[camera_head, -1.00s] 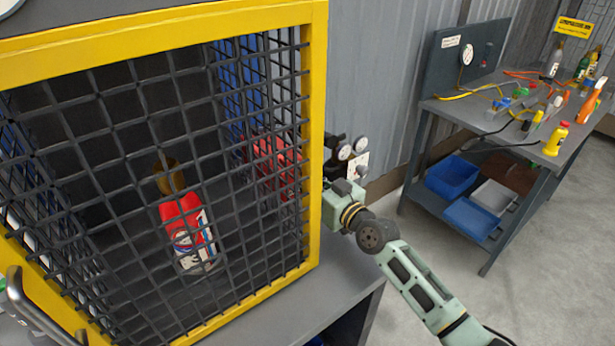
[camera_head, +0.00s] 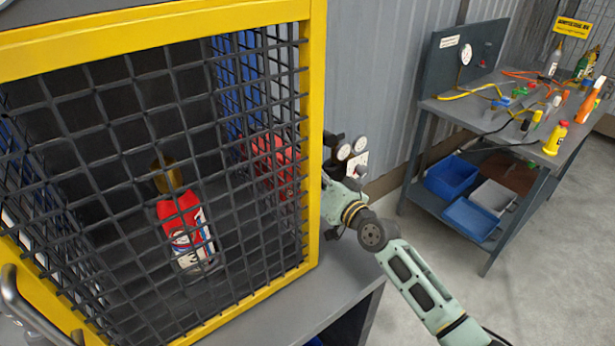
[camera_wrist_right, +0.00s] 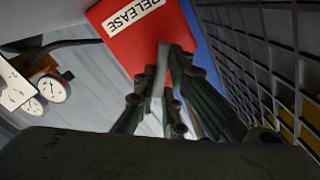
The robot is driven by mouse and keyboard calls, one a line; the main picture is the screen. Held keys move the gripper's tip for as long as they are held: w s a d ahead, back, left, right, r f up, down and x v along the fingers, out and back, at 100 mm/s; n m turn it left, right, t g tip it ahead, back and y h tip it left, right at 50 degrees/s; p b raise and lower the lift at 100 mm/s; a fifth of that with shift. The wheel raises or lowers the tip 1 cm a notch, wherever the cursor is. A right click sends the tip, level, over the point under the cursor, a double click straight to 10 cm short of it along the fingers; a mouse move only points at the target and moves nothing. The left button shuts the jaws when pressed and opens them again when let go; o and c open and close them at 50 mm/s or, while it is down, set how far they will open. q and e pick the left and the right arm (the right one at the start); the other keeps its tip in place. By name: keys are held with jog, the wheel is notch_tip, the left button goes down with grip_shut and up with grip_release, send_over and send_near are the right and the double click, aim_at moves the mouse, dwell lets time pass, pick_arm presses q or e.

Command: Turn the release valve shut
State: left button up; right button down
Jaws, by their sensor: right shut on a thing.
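A red panel lettered RELEASE (camera_wrist_right: 140,35) fills the top middle of the right wrist view. My right gripper (camera_wrist_right: 172,85) points up at it, its dark green fingers close together on a small pale grey piece (camera_wrist_right: 163,68), which looks like the release valve's handle. The fingers hide most of it, so its angle cannot be told. In the head view my right wrist reaches the right side of a yellow-framed mesh cage (camera_head: 314,130); the fingertips are hidden there. A red block (camera_head: 273,165) shows through the mesh. My left gripper is not in view.
A red and white extinguisher (camera_head: 185,232) is inside the cage. Gauges (camera_head: 344,151) are close beside my right wrist and also show in the wrist view (camera_wrist_right: 52,90). Mesh runs close along the wrist view's right side. A workbench (camera_head: 470,108) with bottles stands at the back right.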

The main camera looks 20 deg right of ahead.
jog(key=m, duration=0.5)
jog(key=shift+d+f+m, duration=0.15)
jog(key=shift+m, duration=0.15)
jog(key=m, duration=0.5)
jog(key=shift+w+d+f, duration=0.1)
jog(key=shift+f, duration=0.15)
jog(key=c, duration=1.8)
grip_release()
jog(key=shift+c, duration=0.2)
jog(key=v, duration=1.2)
